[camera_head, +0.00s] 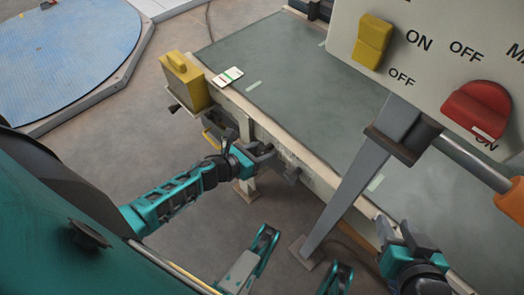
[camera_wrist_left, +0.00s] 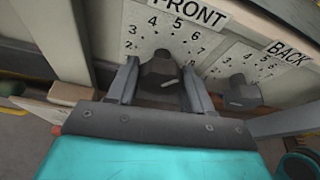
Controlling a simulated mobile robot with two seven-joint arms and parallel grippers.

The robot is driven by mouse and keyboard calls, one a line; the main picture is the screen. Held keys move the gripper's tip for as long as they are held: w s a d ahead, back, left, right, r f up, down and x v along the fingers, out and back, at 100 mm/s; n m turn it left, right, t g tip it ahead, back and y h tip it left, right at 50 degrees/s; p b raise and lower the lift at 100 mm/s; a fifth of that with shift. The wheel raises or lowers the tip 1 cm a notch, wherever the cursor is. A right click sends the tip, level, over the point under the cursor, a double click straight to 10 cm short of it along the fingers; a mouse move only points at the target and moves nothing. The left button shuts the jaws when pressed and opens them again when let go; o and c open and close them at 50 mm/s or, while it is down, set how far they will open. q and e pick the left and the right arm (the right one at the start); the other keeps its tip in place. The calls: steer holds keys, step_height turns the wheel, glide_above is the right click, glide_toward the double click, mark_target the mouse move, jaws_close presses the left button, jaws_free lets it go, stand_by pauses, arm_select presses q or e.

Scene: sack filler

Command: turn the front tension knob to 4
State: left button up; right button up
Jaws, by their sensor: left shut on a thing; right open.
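The front tension knob (camera_wrist_left: 160,68) is a dark grey knob under the FRONT label (camera_wrist_left: 188,12), on a pale panel with numbers around it. The 4 (camera_wrist_left: 152,20) shows above the knob, slightly left. A short white mark is on the knob's near face; I cannot tell which number it reads. My left gripper (camera_wrist_left: 160,88) has its fingers on either side of the knob and is shut on it. In the head view my left gripper (camera_head: 264,154) is at the table's side. My right gripper (camera_head: 408,238) is open, at the table's near right edge.
The back knob (camera_wrist_left: 240,90), under the BACK label (camera_wrist_left: 288,53), sits close to the right of my left fingers. A grey post (camera_head: 350,185) carries a switch panel (camera_head: 440,50) with yellow and red switches. A yellow box (camera_head: 185,80) stands at the table's left end.

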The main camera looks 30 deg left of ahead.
stand_by(0.3)
arm_select(q)
steer(key=n+h, duration=0.1)
steer(key=n, duration=0.1)
steer(key=shift+w+n+h, duration=0.1)
steer(key=shift+n+h, duration=0.2)
steer(key=n+h, duration=0.1)
steer(key=n, duration=0.1)
steer(key=shift+n+h, duration=0.3)
steer(key=shift+h, duration=0.1)
steer(key=shift+a+n+h, duration=0.1)
steer(key=shift+n+h, duration=0.5)
steer(key=shift+n, duration=0.6)
steer(key=shift+n+h, duration=0.3)
steer(key=shift+n, duration=0.1)
steer(key=shift+r, duration=0.1)
